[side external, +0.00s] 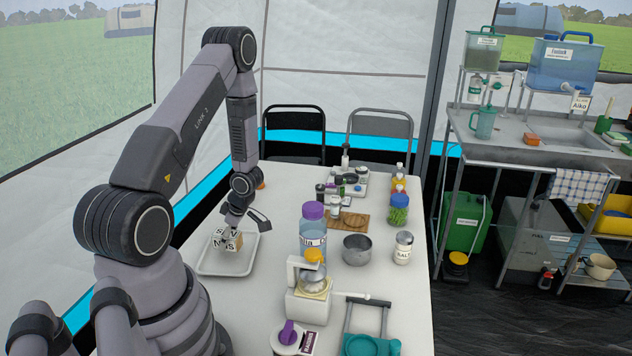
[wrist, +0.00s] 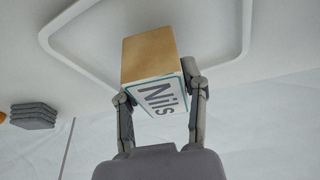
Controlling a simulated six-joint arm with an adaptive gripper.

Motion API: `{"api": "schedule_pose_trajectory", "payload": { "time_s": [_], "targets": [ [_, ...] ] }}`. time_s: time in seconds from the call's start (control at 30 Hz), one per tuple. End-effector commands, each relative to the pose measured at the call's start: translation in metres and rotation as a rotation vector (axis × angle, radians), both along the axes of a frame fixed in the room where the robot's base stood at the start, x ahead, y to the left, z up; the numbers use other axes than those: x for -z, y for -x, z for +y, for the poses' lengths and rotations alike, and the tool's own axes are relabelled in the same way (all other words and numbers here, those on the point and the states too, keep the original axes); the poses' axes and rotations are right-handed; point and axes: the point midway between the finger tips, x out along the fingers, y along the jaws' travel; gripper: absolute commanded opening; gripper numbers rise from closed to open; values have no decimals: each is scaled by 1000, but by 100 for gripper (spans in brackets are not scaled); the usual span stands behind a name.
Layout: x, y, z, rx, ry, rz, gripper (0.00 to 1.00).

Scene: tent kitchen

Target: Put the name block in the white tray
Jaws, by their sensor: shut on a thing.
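The name block (side external: 235,243) is a small wooden cube with lettered white faces. In the wrist view the block (wrist: 150,56) shows a bare wood face and a white label reading "Nils" with a teal border. My gripper (side external: 229,239) is shut on it, with one finger on each side, as the wrist view of my gripper (wrist: 158,92) shows. The white tray (side external: 240,264) lies on the table, and the block is over its inside. The tray's raised rim (wrist: 247,30) curves around the block in the wrist view. I cannot tell whether the block touches the tray floor.
Right of the tray stand a purple-lidded bottle (side external: 313,233), a coffee grinder-like device (side external: 308,304), a metal pot (side external: 357,249) and a salt jar (side external: 403,248). A wooden board (side external: 349,220) lies farther back.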

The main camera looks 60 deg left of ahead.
Motion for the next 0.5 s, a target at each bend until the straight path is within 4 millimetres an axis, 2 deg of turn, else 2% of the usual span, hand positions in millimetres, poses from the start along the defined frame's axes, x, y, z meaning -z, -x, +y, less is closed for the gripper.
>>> {"api": "schedule_pose_trajectory", "payload": {
  "time_s": [0.03,0.17,0.5],
  "targets": [
    [9,0,0,2,1,3,6],
    [21,0,0,1,1,1,6],
    [24,0,0,1,0,0,6]
  ]
}}
